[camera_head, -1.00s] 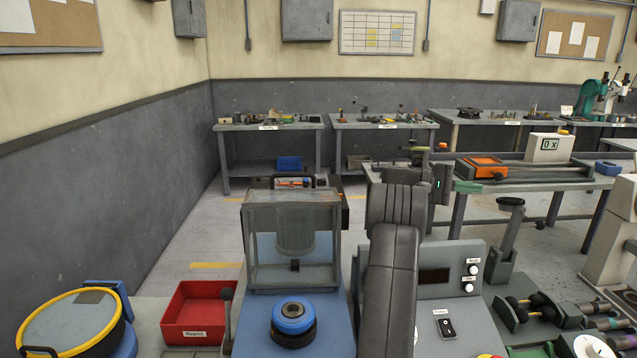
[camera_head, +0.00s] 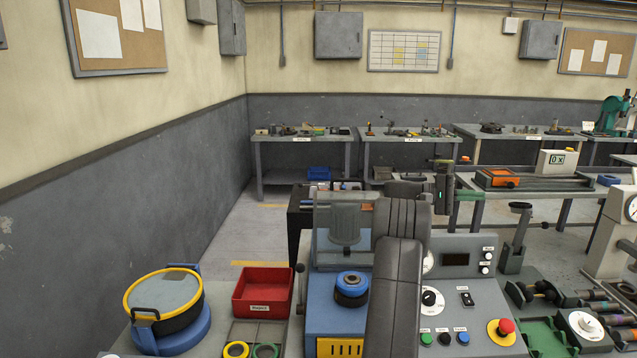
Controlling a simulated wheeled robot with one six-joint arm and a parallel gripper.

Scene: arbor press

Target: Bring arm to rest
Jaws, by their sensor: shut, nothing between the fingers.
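My arm, with dark padded links, rises from the bottom centre of the head view. My gripper (camera_head: 443,164) is at its far end, beside a dark wrist body with a small green light. It is shut and empty, held up in the air in front of the back benches. The fingertips are small in the picture and lie against a cluttered background. The arm's links stand in front of the left part of the grey control panel (camera_head: 470,315) and hide some of it.
A blue machine with a clear guard (camera_head: 344,215) and a blue-black round part (camera_head: 351,288) stands just left of my arm. A red bin (camera_head: 263,292) and a yellow-rimmed round container (camera_head: 163,295) are further left. A bench (camera_head: 470,205) stands behind my gripper. Floor shows at back left.

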